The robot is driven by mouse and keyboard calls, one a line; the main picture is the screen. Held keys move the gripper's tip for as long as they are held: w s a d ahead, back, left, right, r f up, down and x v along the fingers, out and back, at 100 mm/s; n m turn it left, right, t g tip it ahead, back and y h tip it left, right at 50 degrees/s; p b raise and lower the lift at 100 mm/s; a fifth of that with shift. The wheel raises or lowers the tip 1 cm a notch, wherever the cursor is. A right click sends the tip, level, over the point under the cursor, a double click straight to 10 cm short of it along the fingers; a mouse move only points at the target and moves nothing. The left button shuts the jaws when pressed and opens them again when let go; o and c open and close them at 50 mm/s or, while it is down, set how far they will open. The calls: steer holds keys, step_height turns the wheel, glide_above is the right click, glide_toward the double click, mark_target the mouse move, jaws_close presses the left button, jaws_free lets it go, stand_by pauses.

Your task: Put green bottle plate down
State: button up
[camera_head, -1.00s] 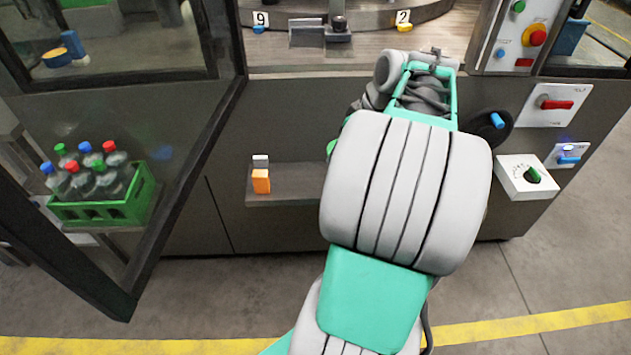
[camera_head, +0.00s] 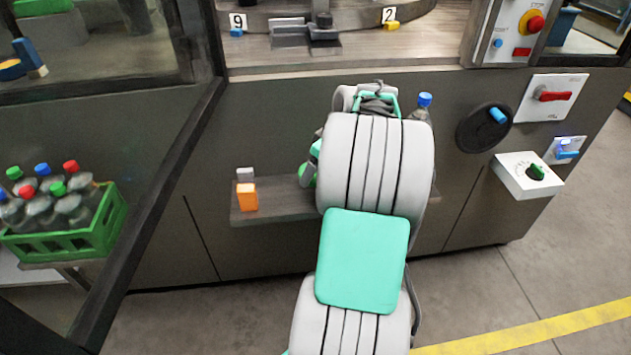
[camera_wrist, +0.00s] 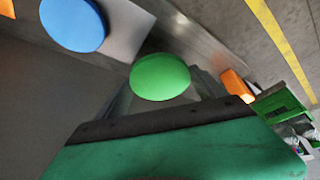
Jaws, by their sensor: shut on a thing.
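The green bottle plate shows in the wrist view as a green round face (camera_wrist: 160,77) at the gripper's end. In the head view only a green edge (camera_head: 308,175) shows left of my arm, close to the shelf (camera_head: 283,205). My gripper (camera_wrist: 162,105) is shut on it; its teal body fills the bottom of the wrist view. The fingertips are mostly hidden behind my arm in the head view. I cannot tell whether the plate touches the shelf.
A blue-capped bottle (camera_head: 424,102) stands right of my arm. The black wheel (camera_head: 484,128) and a white switch box (camera_head: 526,175) are further right. A green bottle crate (camera_head: 75,238) is left.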

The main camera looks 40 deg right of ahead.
steer(key=shift+w+f+b, duration=0.15)
steer(key=shift+f+b, duration=0.1)
steer(key=shift+f, duration=0.75)
steer(key=shift+w+f+b, duration=0.1)
steer(key=shift+f+b, duration=0.1)
steer(key=shift+f, duration=0.75)
steer(key=o, duration=1.5)
steer(key=shift+s+r, duration=0.1)
steer(key=shift+r, duration=0.4)
steer(key=a+p+v, duration=0.1)
steer(key=p+v, duration=0.2)
steer(key=v, duration=0.8)
steer(key=w+a+m+g, duration=0.1)
steer(key=w+a, duration=0.1)
steer(key=a, duration=1.8)
steer(key=s+a+f+m+g, duration=0.1)
steer(key=s+a+f, duration=0.4)
steer(key=s+a, duration=0.4)
steer(key=a, duration=0.2)
steer(key=shift+a+f+h, duration=0.3)
steer(key=shift+f+h, duration=0.05)
steer(key=shift+h, duration=0.05)
